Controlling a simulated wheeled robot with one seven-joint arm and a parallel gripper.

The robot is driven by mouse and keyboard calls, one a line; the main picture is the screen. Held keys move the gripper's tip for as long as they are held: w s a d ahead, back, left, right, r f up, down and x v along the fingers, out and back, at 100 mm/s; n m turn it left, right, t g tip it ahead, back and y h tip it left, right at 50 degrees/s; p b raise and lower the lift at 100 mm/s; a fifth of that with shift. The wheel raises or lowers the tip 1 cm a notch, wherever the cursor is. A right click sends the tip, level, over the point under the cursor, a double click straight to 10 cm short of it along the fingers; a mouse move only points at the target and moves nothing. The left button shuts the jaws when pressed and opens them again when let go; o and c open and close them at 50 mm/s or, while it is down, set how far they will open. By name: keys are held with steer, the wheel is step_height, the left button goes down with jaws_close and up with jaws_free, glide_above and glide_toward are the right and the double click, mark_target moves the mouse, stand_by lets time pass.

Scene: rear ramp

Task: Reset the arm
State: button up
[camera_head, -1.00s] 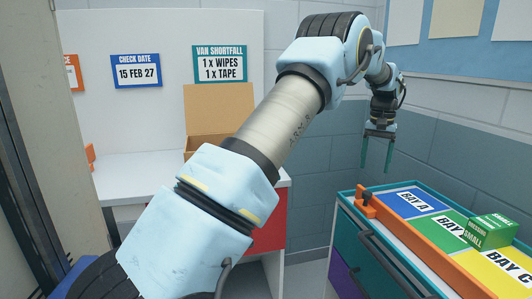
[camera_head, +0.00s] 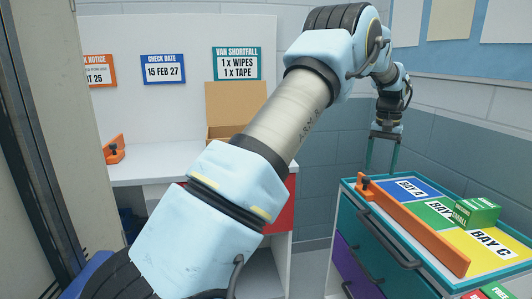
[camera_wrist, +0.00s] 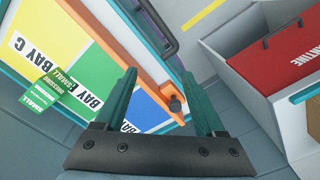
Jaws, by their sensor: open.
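My gripper (camera_head: 382,152) hangs at the right of the head view, pointing down, above and behind the far end of the cart. Its two green fingers are apart with nothing between them. In the wrist view my gripper (camera_wrist: 165,100) is open too, over the cart's far corner near an orange rail (camera_wrist: 150,62). My arm crosses the head view from lower left to upper right and hides part of the counter.
The teal cart (camera_head: 350,220) has blue, green and yellow bays; a green dressing box (camera_head: 476,211) sits on top. An open cardboard box (camera_head: 236,105) stands on the white counter (camera_head: 150,165). A red panel (camera_wrist: 285,62) shows at right in the wrist view.

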steer(key=s+a+n, duration=0.1)
steer(key=s+a, duration=0.1)
steer(key=a, duration=1)
steer(key=s+a+n, duration=0.2)
steer(key=a, duration=1.1)
steer(key=s+a+f+n, duration=0.1)
steer(key=s+a+f, duration=0.1)
steer(key=s+a, duration=0.5)
steer(key=s+a+f+n+t, duration=0.1)
steer(key=s+a+f, duration=0.1)
steer(key=s+a, duration=0.6)
steer(key=shift+s+a+f+t, duration=0.25)
steer(key=shift+s+a+t, duration=0.05)
steer(key=shift+s, duration=0.35)
